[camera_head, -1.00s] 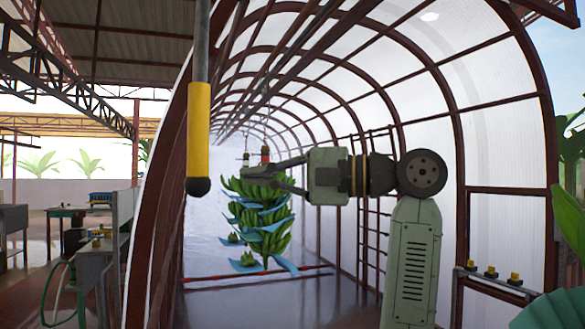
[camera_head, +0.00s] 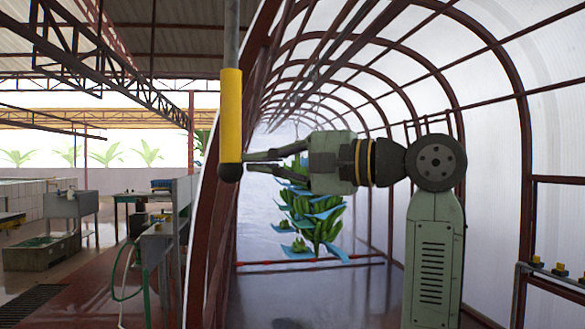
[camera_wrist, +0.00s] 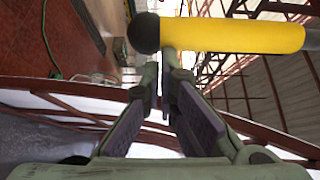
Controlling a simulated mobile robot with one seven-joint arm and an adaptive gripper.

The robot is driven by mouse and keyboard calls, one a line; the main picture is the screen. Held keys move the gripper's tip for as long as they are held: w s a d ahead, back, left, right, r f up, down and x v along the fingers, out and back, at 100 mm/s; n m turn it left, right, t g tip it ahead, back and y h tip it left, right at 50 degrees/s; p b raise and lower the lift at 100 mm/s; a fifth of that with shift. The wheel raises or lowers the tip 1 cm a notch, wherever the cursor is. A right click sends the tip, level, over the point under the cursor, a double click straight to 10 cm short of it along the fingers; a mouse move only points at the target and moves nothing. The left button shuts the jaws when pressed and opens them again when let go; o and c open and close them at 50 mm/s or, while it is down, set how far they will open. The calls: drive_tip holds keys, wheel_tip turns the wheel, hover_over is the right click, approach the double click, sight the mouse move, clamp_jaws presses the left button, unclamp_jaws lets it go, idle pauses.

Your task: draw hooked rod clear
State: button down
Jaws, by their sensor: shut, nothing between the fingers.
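A grey rod with a yellow grip (camera_head: 231,115) and a black ball at its lower end hangs upright at the left of centre in the head view. Its top runs out of the picture, and no hook shows. In the wrist view the yellow grip (camera_wrist: 235,35) lies across the top, just past the fingertips. My gripper (camera_head: 247,162) reaches in from the right, its fingertips beside the ball end. Its fingers are shut and empty. The wrist view shows the fingertips (camera_wrist: 162,78) close to the grip; I cannot tell if they touch it.
A banana bunch with blue sheets (camera_head: 315,215) hangs behind my gripper inside the arched tunnel. A sink (camera_head: 72,203) and work tables stand at the left. A rail with yellow-topped fittings (camera_head: 560,270) stands at the right.

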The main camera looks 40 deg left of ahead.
drive_tip(key=s+a, duration=0.5)
drive_tip(key=s, duration=0.2)
drive_tip(key=shift+a+b, duration=0.3)
drive_tip(key=shift+r, duration=0.1)
